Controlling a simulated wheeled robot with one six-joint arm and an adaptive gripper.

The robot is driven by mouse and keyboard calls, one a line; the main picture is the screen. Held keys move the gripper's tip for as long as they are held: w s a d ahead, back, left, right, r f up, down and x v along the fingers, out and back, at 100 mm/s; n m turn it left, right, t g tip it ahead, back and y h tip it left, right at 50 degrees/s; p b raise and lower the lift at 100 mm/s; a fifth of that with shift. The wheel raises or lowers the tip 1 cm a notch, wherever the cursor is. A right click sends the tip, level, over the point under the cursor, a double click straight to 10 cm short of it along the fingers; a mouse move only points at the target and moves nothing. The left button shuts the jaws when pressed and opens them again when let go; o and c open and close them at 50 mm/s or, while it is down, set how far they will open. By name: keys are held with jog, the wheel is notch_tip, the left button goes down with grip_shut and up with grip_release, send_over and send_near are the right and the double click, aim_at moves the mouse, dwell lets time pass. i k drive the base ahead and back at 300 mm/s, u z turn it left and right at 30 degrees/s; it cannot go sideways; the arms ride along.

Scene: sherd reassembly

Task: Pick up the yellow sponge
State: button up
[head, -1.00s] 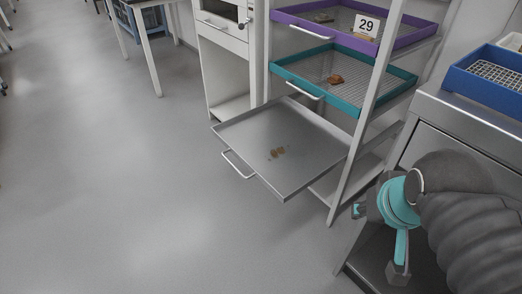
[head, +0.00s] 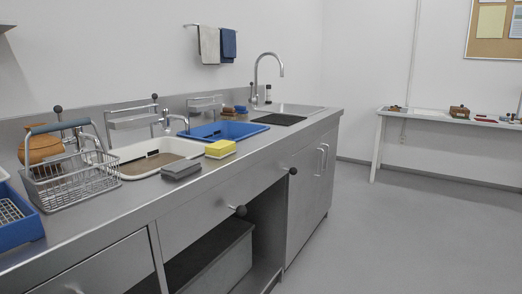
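A yellow sponge (head: 220,147) lies on the steel counter (head: 250,146) in the head view, near its front edge. It looks like a block, with its top and front sides showing. A grey block (head: 181,169) lies just to its left and nearer to me. My gripper is not in view now.
A wire basket (head: 72,183) with an orange-brown pot (head: 40,147) stands at the left. A white basin (head: 146,160) and a blue basin (head: 222,131) lie behind the sponge, with a tap (head: 268,70) farther back. Dark knobs stick out from the counter front. Floor (head: 400,240) at right is clear.

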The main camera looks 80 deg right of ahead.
aim_at(221, 149)
jog(key=z, duration=3)
jog(key=k, duration=1.05)
jog(key=z, duration=1.15)
jog(key=i, duration=1.75)
jog(key=u, duration=0.65)
jog(key=i, duration=1.05)
jog(key=u, duration=1.6)
jog(key=i, duration=0.55)
jog(key=u, duration=0.5)
